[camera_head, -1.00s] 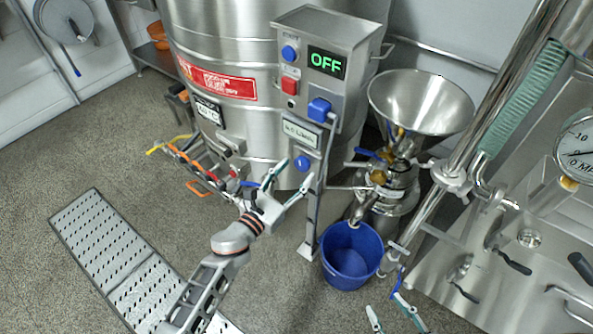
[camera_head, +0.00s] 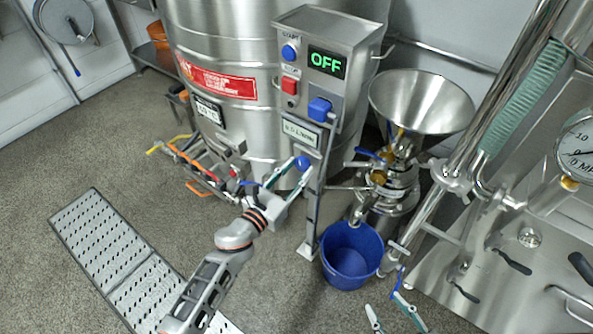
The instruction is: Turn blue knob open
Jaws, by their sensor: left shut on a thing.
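The round blue knob (camera_head: 302,162) sits low on the front of the grey control column, below a small readout (camera_head: 301,131). My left gripper (camera_head: 290,171) is at this knob, with its fingers closed around it. The fingers partly cover the knob, so its turn angle is hard to tell. My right gripper (camera_head: 391,316) is at the bottom edge of the view, with its fingers apart and nothing between them.
The control box has a green OFF display (camera_head: 327,63), a blue start button (camera_head: 289,52), a red button (camera_head: 289,86) and a blue square switch (camera_head: 319,108). A steel funnel (camera_head: 422,98) and blue bucket (camera_head: 351,255) stand to the right. A perforated ramp (camera_head: 100,240) lies on the left floor.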

